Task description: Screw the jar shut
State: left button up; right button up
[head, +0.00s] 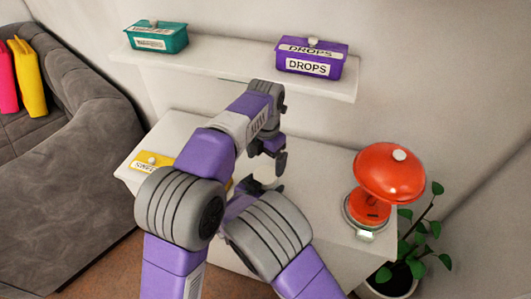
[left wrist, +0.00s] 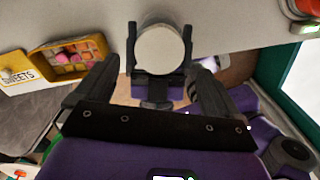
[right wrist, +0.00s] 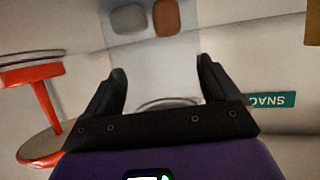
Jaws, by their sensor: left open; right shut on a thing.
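The jar (right wrist: 150,62) shows in the right wrist view as a clear body with a grey and a brown piece inside, between my right gripper's fingers (right wrist: 165,88). In the left wrist view a round cream top (left wrist: 160,50) sits between the right gripper's dark fingers; I cannot tell how tightly a lid is seated. My left gripper (left wrist: 153,88) is open, its fingers apart and the cream top beyond them. In the head view the left gripper (head: 277,158) points down above the right gripper (head: 260,188); my arms hide the jar there.
A yellow SWEETS box (left wrist: 45,48) lies left on the white table (head: 320,205). A red domed stand (head: 394,172) is at the right edge, with a plant (head: 420,235) beyond. Teal (head: 156,37) and purple DROPS (head: 310,60) boxes stand on the shelf (head: 230,68).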

aim_at(266, 175)
pick_arm(q)
notch_tip(266, 175, down, 6)
jog(key=shift+r, duration=0.1)
dwell(0.4)
jog(key=c, duration=1.1)
jog(key=m, duration=0.6)
jog(key=o, duration=1.2)
jog(key=shift+s, duration=0.1)
jog(key=shift+c, duration=0.2)
jog(key=shift+d, duration=0.1)
